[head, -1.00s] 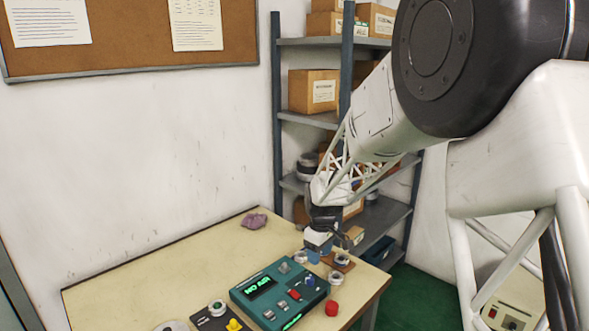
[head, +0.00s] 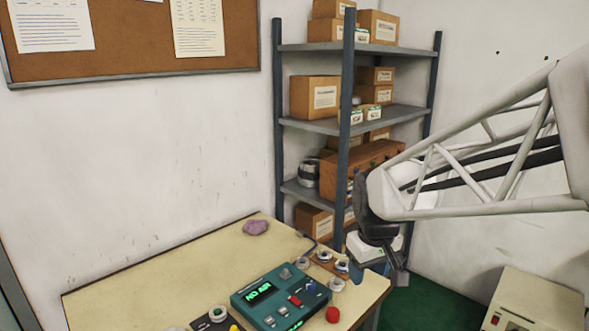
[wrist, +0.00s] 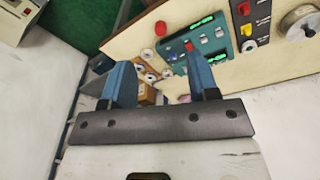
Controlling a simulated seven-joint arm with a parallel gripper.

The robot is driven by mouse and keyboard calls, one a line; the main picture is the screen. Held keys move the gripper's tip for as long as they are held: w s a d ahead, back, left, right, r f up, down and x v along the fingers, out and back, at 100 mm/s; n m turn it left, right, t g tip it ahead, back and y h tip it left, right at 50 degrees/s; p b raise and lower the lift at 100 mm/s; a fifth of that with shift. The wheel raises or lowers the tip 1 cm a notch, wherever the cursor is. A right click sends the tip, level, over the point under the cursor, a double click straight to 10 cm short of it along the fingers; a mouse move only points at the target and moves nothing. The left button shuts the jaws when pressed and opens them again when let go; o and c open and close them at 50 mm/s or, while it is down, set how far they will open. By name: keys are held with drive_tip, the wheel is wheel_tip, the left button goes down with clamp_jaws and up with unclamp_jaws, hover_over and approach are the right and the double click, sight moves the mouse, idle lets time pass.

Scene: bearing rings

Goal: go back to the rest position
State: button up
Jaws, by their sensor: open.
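My gripper (head: 384,268) hangs past the right edge of the table, beside the shelf, in the head view. In the wrist view its two blue fingers stand apart with nothing between them (wrist: 158,64). Bearing rings sit near the table's right corner: one (head: 323,256) and another (head: 342,265) at a brown wooden block, and one (head: 337,285) on the tabletop in front of it. The gripper is apart from them. The wooden block also shows beyond the fingers in the wrist view (wrist: 147,92).
A teal control box (head: 279,297) with a lit green display stands on the table (head: 170,275). A red knob (head: 333,314) is beside it and a purple cloth (head: 256,227) lies behind. A metal shelf (head: 348,130) with boxes stands close behind my gripper. A beige cabinet (head: 535,305) is at right.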

drive_tip(key=s+d+m, duration=0.1)
drive_tip(key=s+m, duration=0.1)
drive_tip(key=s, duration=0.7)
drive_tip(key=s+d+r+m+t, duration=0.1)
drive_tip(key=s+d+m, duration=0.1)
drive_tip(key=s, duration=0.8)
drive_tip(key=shift+s+m, duration=0.15)
drive_tip(key=shift+m, duration=0.15)
drive_tip(key=shift+d, duration=0.1)
